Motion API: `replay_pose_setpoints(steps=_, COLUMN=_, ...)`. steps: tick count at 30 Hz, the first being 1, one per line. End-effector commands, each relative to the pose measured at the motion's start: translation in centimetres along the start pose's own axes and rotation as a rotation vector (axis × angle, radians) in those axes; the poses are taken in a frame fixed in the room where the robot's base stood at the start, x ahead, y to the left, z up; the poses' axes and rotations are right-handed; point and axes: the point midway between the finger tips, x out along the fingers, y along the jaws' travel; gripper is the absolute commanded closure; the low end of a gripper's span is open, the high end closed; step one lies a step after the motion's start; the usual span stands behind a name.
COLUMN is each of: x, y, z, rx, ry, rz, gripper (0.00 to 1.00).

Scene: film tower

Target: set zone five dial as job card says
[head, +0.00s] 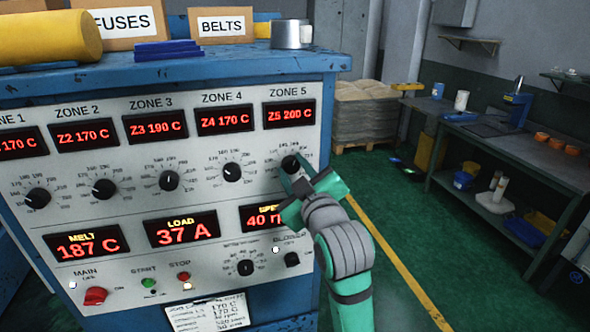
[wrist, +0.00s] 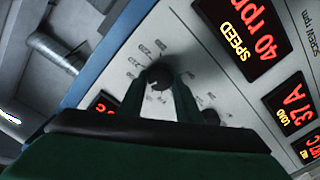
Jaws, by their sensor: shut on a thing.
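The zone five dial (head: 290,163) is a black knob under the ZONE 5 display (head: 290,114), which reads Z5 200 C. My gripper (head: 298,178) is at the dial and shut on it. In the wrist view the dial (wrist: 159,75) sits between the fingertips of my gripper (wrist: 160,92), with scale marks around it. The fingers hide part of the dial, and its pointer is not clear. The job card (head: 209,312) is a white clipped sheet at the panel's bottom. Its lines include 170 C, but most of its text is too small or cut off.
Displays for zones 2 and 4 read 170 C, and the zone 3 display (head: 164,125) reads 190 C. The zone 4 dial (head: 232,172) is left of my gripper. The blower knob (head: 292,259) and speed display (head: 262,215) lie below. Green floor is open to the right.

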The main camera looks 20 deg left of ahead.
Motion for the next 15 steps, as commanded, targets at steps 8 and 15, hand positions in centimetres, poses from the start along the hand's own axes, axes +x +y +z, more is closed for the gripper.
replay_pose_setpoints(steps=8, x=-0.05, y=0.05, z=0.15, rx=-0.262, ry=-0.014, rz=0.000, gripper=0.91)
replay_pose_setpoints(steps=15, x=-0.05, y=0.02, z=0.15, rx=-0.491, ry=-0.023, rz=-0.002, gripper=0.91)
